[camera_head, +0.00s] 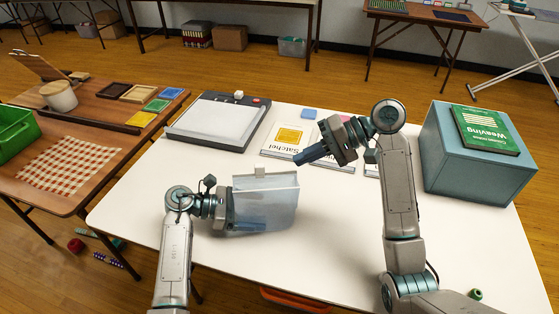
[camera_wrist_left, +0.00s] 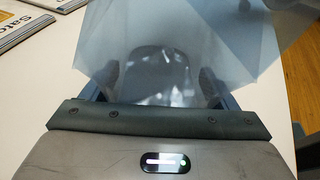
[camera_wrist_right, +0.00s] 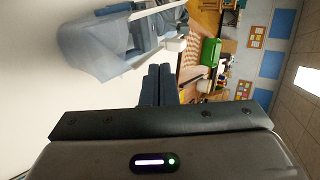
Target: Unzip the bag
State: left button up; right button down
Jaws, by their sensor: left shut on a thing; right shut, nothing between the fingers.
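The translucent bluish bag (camera_head: 270,203) stands on the white table, with a pale strip along its top and a white tab (camera_head: 260,170) on that strip. My left gripper (camera_head: 232,208) is shut on the bag's left side; in the left wrist view the bag (camera_wrist_left: 180,50) fills the space between the fingers. My right gripper (camera_head: 305,157) is shut and empty, above the table to the upper right of the bag. In the right wrist view the shut fingers (camera_wrist_right: 158,85) are apart from the bag (camera_wrist_right: 95,45) and the white tab (camera_wrist_right: 175,45).
A grey paper trimmer (camera_head: 215,120) and flat booklets (camera_head: 287,143) lie behind the bag. A blue box (camera_head: 480,165) with a green weaving book (camera_head: 486,130) stands at the right. The table's front right is mostly clear.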

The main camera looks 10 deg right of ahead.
aim_at(257, 165)
jog(key=a+f, duration=0.1)
jog(key=a, duration=0.5)
jog(key=a, duration=0.5)
jog(key=shift+a, duration=0.1)
dwell(0.5)
